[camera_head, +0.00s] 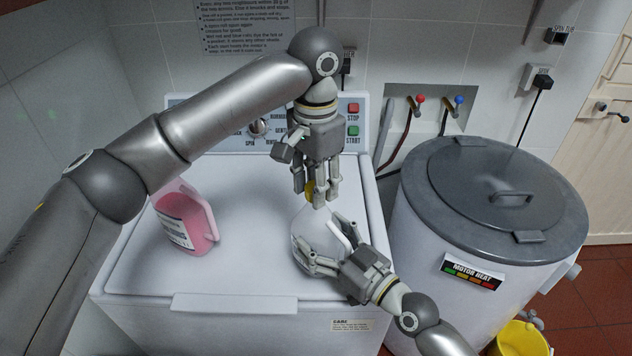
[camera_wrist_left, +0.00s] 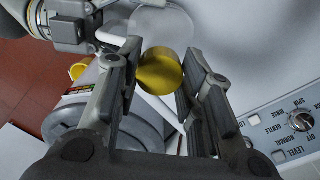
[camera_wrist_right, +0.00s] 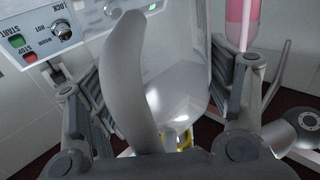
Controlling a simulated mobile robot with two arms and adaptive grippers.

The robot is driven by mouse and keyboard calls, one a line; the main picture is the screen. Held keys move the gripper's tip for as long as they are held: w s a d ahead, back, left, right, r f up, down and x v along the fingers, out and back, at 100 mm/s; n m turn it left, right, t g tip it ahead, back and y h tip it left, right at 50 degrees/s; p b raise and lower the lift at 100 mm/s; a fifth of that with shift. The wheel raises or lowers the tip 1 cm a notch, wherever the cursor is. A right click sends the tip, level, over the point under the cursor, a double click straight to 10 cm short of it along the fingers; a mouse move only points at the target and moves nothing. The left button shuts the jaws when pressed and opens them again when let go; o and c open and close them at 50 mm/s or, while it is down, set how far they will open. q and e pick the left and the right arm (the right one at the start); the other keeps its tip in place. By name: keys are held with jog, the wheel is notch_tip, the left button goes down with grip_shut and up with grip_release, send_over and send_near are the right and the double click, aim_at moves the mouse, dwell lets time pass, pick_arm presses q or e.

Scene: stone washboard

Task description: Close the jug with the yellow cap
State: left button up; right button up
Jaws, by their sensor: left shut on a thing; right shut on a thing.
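The yellow cap (camera_head: 309,188) is between the fingers of my left gripper (camera_head: 313,194), which is shut on it. It also shows in the left wrist view (camera_wrist_left: 160,72). A pale, see-through jug (camera_head: 313,222) stands on the white washer lid, just below the cap. My right gripper (camera_head: 322,246) is shut around the jug from the front right. In the right wrist view the jug's clear body (camera_wrist_right: 187,65) and its thick handle (camera_wrist_right: 130,75) are between the fingers. The cap is near the jug's top; I cannot tell whether they touch.
A pink bottle (camera_head: 186,222) stands on the left of the washer lid (camera_head: 235,265). The control panel (camera_head: 258,127) is behind. A round drum with a grey lid (camera_head: 495,190) stands at right. A yellow bucket (camera_head: 520,340) is on the floor. The lid's front left is clear.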

pick_arm(q)
jog(key=m, duration=1)
jog(key=shift+w+m, duration=0.1)
jog(key=shift+m, duration=0.3)
jog(key=m, duration=1)
jog(key=shift+m, duration=0.3)
jog(key=m, duration=0.4)
jog(key=shift+m, duration=0.3)
jog(key=m, duration=0.7)
jog(key=shift+m, duration=0.4)
jog(key=m, duration=0.3)
jog(key=shift+d+f+m, duration=0.1)
jog(key=shift+m, duration=0.3)
